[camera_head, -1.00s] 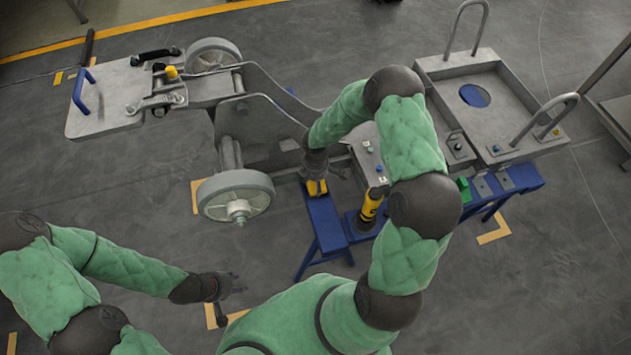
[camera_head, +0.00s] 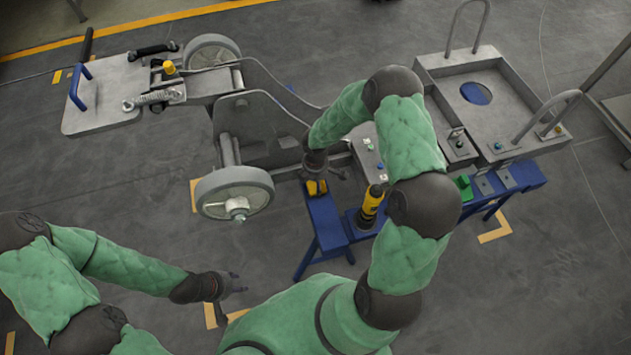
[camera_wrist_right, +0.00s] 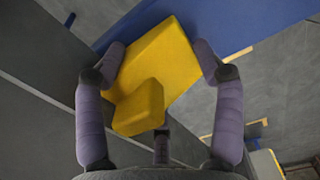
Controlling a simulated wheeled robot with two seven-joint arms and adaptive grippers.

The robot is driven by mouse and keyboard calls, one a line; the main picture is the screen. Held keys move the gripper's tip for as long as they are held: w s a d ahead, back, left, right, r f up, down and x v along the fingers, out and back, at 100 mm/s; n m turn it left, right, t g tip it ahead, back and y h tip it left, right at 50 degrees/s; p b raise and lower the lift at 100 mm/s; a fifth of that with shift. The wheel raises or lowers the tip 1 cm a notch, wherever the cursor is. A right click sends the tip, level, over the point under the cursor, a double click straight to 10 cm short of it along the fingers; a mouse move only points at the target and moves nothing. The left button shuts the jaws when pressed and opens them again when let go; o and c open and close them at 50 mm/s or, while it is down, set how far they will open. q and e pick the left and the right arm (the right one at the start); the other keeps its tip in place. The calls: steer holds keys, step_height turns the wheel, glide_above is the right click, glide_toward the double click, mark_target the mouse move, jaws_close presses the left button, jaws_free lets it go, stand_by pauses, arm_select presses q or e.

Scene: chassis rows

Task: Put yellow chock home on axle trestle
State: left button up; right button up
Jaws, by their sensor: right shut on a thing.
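The yellow chock (camera_head: 316,188) is at the near end of the chassis, over the blue axle trestle (camera_head: 324,226). My right gripper (camera_head: 320,180) is around it from above. In the right wrist view the chock (camera_wrist_right: 158,68) is a stepped yellow block between the fingers of my right gripper (camera_wrist_right: 160,68), which is shut on it. The blue trestle top (camera_wrist_right: 225,25) shows behind and beside it; whether the chock touches it is hidden. My left gripper (camera_head: 236,284) is empty at lower left, away from the trestle, with its fingers apart.
A yellow-and-black tool (camera_head: 371,205) stands upright on the blue trestle right of the chock. The chassis wheel (camera_head: 235,194) is close on the left. A green block (camera_head: 464,188) and a grey tray frame (camera_head: 492,95) are farther right.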

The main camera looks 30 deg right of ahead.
steer(key=shift+f, duration=0.25)
stand_by(0.3)
steer(key=o, duration=1.4)
steer(key=shift+r, duration=0.1)
step_height(320, 180, up, 12)
steer(key=shift+f, duration=0.1)
steer(key=s+a+f+m+y, duration=0.1)
steer(key=s+a+f+m, duration=0.4)
steer(key=a, duration=0.1)
steer(key=s+a+f+m+y, duration=0.1)
steer(key=s+a+f+m, duration=0.4)
steer(key=s+a+m, duration=0.1)
steer(key=s+a+f+m+y, duration=0.2)
steer(key=s+a+f+m, duration=0.3)
steer(key=s+a+m, duration=0.1)
steer(key=shift+f, duration=0.25)
